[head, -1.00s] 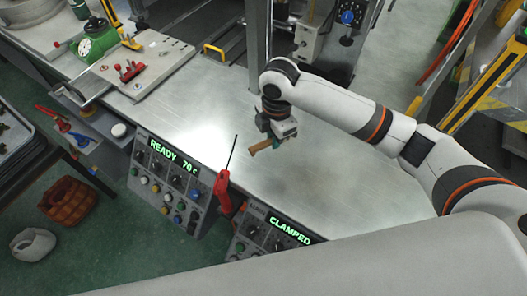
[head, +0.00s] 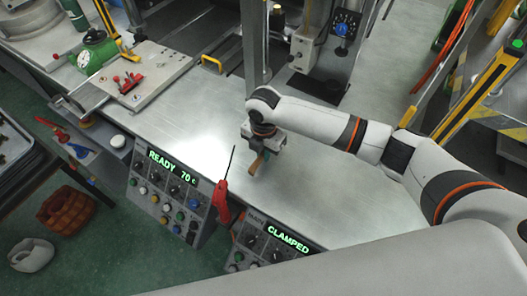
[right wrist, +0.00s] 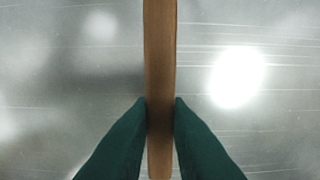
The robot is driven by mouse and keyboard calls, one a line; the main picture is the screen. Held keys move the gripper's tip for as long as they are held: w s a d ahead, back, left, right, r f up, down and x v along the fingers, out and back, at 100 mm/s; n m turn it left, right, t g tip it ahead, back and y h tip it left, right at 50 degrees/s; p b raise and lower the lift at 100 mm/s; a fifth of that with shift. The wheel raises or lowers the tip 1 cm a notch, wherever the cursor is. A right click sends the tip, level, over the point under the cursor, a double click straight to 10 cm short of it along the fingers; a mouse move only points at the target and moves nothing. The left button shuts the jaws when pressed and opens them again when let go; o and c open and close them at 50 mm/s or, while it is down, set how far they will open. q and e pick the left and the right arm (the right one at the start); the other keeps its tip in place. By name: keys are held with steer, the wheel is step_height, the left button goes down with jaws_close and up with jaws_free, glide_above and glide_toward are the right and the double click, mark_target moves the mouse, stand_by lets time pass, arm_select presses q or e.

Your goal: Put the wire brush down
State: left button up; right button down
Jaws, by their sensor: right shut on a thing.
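My right gripper (head: 266,154) is over the bare steel tabletop in the middle of the head view, pointing down. Its green fingers (right wrist: 161,104) are shut on the brown wooden handle of the wire brush (right wrist: 160,50). In the head view the brush (head: 256,167) shows as a short brown piece below the gripper. The bristles do not show. The tabletop (head: 310,195) is close beneath; I cannot tell whether the brush touches it. My left gripper is not in view.
A red-handled tool (head: 221,200) with a thin dark shaft stands left of the gripper, by the READY panel (head: 165,190) and the CLAMPED panel (head: 270,245). A metal plate with red clamps (head: 150,75) lies at upper left. The tabletop right of the gripper is clear.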

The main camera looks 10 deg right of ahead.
mark_target(263, 153)
steer(key=shift+f, duration=0.5)
steer(key=c, duration=1.4)
jaws_free()
steer(key=shift+f, duration=0.1)
step_height(263, 153, up, 12)
steer(key=shift+r+b, duration=0.15)
steer(key=shift+b, duration=0.9)
